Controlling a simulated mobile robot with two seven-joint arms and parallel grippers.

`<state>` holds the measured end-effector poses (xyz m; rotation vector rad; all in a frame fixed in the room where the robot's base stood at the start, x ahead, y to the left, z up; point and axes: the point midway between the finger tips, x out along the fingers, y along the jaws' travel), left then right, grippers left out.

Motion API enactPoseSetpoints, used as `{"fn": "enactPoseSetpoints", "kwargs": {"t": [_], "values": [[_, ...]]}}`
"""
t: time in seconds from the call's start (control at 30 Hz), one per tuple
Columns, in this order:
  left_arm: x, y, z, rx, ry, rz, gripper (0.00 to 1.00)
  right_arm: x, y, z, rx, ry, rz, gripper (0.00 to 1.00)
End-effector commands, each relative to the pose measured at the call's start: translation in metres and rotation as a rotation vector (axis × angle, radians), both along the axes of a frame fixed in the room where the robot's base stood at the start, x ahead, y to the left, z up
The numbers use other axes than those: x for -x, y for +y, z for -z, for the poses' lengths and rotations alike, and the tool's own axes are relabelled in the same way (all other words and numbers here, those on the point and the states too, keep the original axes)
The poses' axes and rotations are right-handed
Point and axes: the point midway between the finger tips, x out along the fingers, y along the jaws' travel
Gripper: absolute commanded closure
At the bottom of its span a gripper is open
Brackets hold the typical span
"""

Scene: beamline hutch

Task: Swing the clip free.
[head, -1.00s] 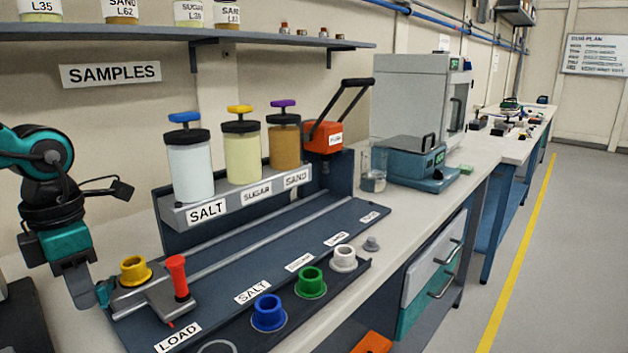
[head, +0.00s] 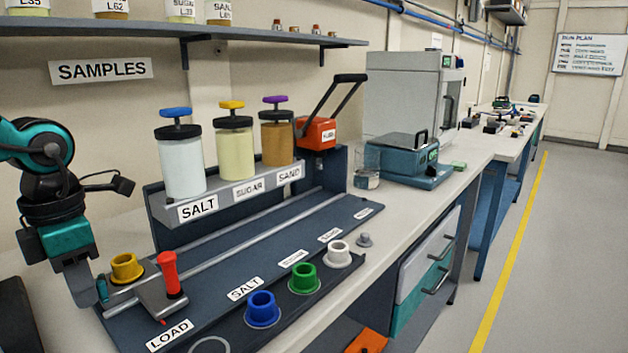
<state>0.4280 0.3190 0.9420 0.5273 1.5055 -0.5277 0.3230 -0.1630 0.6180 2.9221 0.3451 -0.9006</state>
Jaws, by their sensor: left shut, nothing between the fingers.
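A grey carriage (head: 152,298) sits at the near left end of the dark rail bench, by the LOAD label. It carries a yellow cup (head: 127,268) and an upright red-handled lever (head: 170,274). A small teal piece (head: 102,289) stands at the carriage's left end; I cannot tell whether it is the clip. My left gripper (head: 86,298) points down just left of that piece, shut and empty. I cannot tell whether it touches it. My right gripper is out of view.
Salt (head: 181,165), sugar (head: 235,150) and sand (head: 277,138) dispensers stand behind the rail. Blue (head: 262,309), green (head: 304,279) and white (head: 338,254) cups stand along the front. A red-orange press (head: 316,133) is at the far end, with a teal balance (head: 403,157) beyond.

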Motion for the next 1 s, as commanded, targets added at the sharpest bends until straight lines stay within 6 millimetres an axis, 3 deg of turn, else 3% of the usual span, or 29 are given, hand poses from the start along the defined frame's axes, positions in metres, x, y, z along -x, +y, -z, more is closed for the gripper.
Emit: {"fn": "enactPoseSetpoints", "kwargs": {"t": [0.47, 1.0], "values": [[-0.003, -0.007, -0.002, -0.001, -0.001, 0.001, 1.00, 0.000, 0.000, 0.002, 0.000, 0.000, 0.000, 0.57], [0.002, -0.002, -0.042, 0.001, -0.001, 0.000, 1.00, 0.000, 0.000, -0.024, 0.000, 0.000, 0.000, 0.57]]}}
